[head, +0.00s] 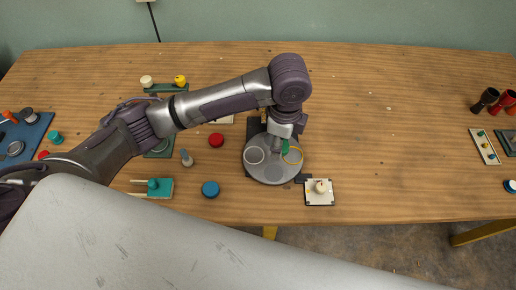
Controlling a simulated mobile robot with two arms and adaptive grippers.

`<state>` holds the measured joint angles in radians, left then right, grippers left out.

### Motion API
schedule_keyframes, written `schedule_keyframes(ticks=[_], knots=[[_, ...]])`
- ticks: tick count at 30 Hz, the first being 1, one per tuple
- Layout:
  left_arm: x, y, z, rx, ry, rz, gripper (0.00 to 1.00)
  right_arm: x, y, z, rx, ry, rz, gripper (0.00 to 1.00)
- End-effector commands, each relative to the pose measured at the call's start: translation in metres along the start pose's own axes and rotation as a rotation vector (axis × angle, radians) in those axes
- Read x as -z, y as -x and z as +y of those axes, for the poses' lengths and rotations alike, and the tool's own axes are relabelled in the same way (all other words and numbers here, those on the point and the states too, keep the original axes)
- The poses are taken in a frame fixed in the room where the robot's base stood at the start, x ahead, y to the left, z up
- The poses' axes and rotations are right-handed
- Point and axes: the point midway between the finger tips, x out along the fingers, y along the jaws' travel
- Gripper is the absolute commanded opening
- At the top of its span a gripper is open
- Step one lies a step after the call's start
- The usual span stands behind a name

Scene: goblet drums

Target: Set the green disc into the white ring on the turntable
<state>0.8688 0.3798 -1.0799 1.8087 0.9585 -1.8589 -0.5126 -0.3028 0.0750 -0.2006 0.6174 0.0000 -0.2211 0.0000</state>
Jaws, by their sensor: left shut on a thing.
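The round grey turntable (272,175) stands near the middle of the table. It bears a white ring (254,163) on its left side and a yellow ring (293,163) on its right side. My left gripper (284,139) points down over the right part of the turntable and is shut on the green disc (285,147). The disc is partly hidden by the gripper and appears by the yellow ring, to the right of the white ring. I cannot tell whether the disc touches the turntable. My right gripper is out of view.
A red disc (216,140) and a blue disc (210,188) lie left of the turntable, near a grey peg piece (187,158). A white plate with a knob (319,193) is close at the lower right.

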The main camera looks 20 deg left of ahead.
Motion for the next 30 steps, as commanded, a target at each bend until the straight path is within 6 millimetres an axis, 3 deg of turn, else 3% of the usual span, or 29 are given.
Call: schedule_keyframes(ticks=[3, 10, 14, 22, 30], knots=[[-0.031, -0.016, -0.001, -0.003, 0.006, -0.004, 0.26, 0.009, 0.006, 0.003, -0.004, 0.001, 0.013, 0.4], [-0.068, -0.039, -0.005, 0.0, 0.002, -0.001, 0.26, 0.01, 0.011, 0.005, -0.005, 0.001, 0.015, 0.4], [-0.074, -0.046, -0.005, -0.001, 0.001, 0.0, 0.26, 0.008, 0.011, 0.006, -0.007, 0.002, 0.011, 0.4], [-0.074, -0.081, -0.004, -0.001, 0.0, -0.002, 0.26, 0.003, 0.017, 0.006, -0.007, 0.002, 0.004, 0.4], [-0.074, -0.085, -0.005, 0.002, -0.001, 0.0, 0.26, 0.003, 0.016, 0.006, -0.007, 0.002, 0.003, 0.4]])
